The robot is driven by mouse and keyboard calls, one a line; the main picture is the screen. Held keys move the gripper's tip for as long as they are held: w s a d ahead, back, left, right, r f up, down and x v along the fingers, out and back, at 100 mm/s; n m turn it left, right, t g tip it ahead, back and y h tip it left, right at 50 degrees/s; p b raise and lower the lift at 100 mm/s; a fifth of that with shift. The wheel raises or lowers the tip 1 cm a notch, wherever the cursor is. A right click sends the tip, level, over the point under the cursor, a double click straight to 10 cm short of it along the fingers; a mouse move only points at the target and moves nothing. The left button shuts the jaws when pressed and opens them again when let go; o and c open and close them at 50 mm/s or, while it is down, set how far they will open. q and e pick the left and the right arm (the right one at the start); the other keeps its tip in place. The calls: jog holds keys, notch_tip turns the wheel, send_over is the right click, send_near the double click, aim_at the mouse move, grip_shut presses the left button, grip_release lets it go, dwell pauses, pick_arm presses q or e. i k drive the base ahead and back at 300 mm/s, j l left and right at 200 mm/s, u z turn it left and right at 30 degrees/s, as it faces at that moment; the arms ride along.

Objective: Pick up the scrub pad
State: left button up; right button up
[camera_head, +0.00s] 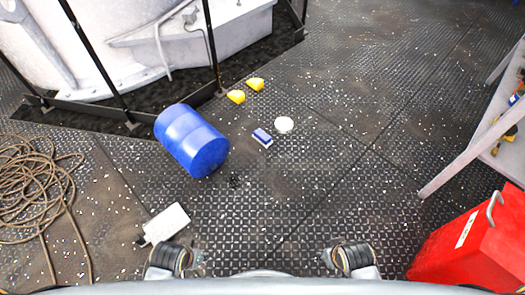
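A small block, blue on top with a white band, lies on the deck near the middle of the head view; it looks like the scrub pad (262,137). Nothing covers it. A round white item (284,125) lies just to its right and a little farther back, apart from it. Parts of my two arms show at the bottom edge, well short of the pad. I cannot make out any gripper fingers there, and nothing of mine touches the pad.
A blue drum (192,141) lies on its side left of the pad. Two yellow pieces (237,97) (255,84) lie behind. A white box (166,224), coiled rope (38,180), red container (472,255) and shelf (470,150) stand around. The deck right of the pad is clear.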

aim_at(259, 136)
jog(key=i+j+u, duration=0.1)
jog(key=i, duration=0.45)
jog(key=i+j, duration=0.1)
jog(key=i, duration=0.45)
jog(key=u, duration=0.05)
